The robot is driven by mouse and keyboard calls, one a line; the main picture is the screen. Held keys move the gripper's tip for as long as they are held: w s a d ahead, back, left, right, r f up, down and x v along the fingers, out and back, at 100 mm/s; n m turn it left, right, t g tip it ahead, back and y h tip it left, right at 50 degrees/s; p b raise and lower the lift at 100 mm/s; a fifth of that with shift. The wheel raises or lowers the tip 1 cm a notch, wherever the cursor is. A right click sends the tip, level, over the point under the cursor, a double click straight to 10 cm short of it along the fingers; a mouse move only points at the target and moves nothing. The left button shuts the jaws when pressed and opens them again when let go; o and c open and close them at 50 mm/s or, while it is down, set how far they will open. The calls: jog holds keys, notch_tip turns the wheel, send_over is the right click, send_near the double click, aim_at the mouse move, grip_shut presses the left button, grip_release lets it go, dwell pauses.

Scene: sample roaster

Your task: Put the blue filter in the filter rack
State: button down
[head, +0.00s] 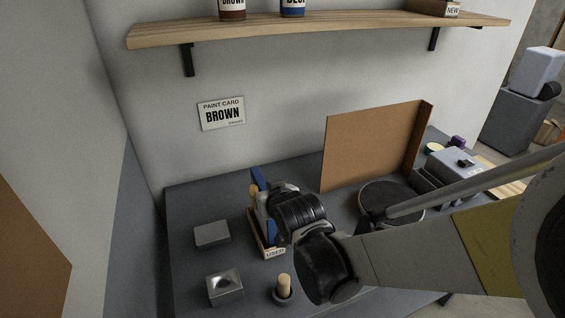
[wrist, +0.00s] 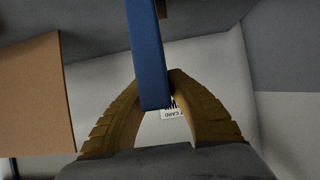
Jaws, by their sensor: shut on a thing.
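The blue filter looks like a flat, narrow blue slab (wrist: 150,55) between my two tan fingers in the wrist view. My gripper (wrist: 172,78) is shut on it. In the head view my gripper (head: 268,203) is above the table, close over a box labelled USED (head: 274,252), and partly hides it. A blue piece (head: 260,178) sticks up just beyond my gripper, and more blue (head: 271,231) shows below it at the box. I cannot tell whether these are one thing or two. I cannot make out a filter rack for certain.
A grey block (head: 212,235), a metal block with a hollow (head: 225,287) and a wooden-handled tool in a dark holder (head: 283,288) stand at the left and front. A brown panel (head: 368,148), a round dark plate (head: 391,197) and a grey machine (head: 457,165) stand right. A wall shelf (head: 330,28) hangs above.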

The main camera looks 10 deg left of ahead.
jog(key=shift+f, duration=0.75)
jog(key=shift+f, duration=0.15)
jog(key=c, duration=1.4)
grip_release()
